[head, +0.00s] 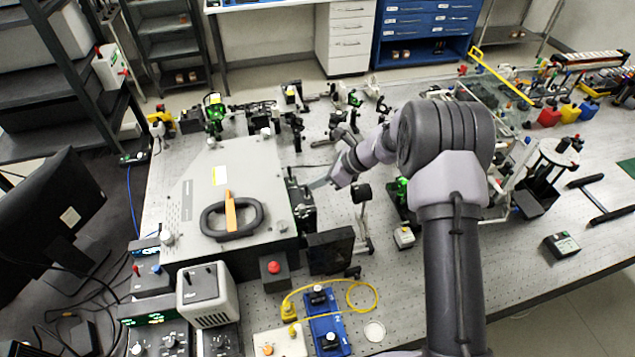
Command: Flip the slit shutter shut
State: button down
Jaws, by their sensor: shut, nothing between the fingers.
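The grey spectrometer box (226,190) lies on the optical bench, with a black handle and an orange strip on its lid. A small black unit (303,205) stands against its right side, where the slit appears to be. The shutter flap is too small and dark for me to make out its position. My arm reaches in from the lower right and bends left over the bench. My gripper (322,183) is just right of the black unit, its thin fingertips pointing left at it. The fingers look shut and empty. I cannot tell whether they touch the unit.
A black lens mount (362,194) stands close right of my gripper. A dark square panel (331,250) and a red button box (274,270) stand in front. Several optics posts crowd the bench behind. A yellow cable (362,297) loops near the front.

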jog(key=shift+r, duration=0.15)
jog(key=shift+r+p, duration=0.4)
jog(key=shift+r, duration=0.3)
jog(key=d+f+v, duration=0.1)
jog(key=v, duration=1.2)
jog(key=shift+w+d, duration=0.15)
jog(key=shift+w, duration=0.25)
